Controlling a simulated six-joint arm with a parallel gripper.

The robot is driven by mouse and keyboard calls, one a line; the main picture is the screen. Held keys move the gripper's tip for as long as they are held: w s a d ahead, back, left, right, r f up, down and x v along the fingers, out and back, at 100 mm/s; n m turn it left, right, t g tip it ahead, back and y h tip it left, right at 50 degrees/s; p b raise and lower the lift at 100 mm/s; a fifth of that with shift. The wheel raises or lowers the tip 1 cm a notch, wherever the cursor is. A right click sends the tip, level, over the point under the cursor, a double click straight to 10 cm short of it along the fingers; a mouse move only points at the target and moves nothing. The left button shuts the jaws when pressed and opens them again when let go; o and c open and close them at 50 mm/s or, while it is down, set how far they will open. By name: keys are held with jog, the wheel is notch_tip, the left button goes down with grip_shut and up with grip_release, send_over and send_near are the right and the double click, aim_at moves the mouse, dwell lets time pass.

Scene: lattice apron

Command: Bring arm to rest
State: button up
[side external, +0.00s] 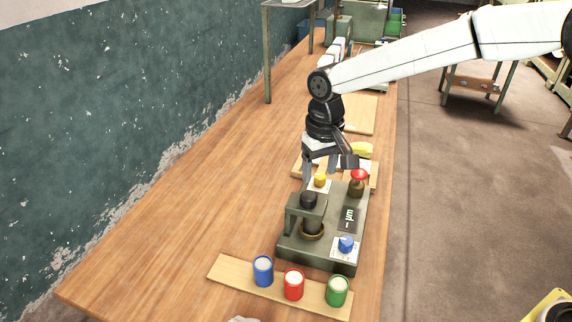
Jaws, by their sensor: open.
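My gripper (322,172) points down at the end of my white arm. It is open and appears empty. It hangs over the back of a green-grey device (290,252) on the wooden bench (190,210). A yellow-topped piece (320,181) on a white square shows just below my fingers. I cannot tell whether the fingers touch it. The device carries a black-topped cylinder in a bracket (308,200), a red-topped brass piece (358,182), a small dark display (348,218) and a blue knob (346,244) on a white plate.
A wooden board (222,269) at the front holds a blue cup (263,270), a red cup (294,284) and a green cup (337,291). A yellow object (362,149) lies behind the device. The bench's left side is clear, beside a green wall (110,110).

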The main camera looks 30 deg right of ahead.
jog(key=s+d+f+t, duration=0.1)
jog(key=s+d+f, duration=0.2)
jog(key=s+d, duration=0.5)
jog(key=s+d+f+t, duration=0.1)
jog(key=s+d+f, duration=0.1)
jog(key=s+d, duration=0.7)
jog(key=shift+s+f, duration=0.4)
jog(key=shift+s, duration=0.35)
jog(key=shift+d, duration=0.1)
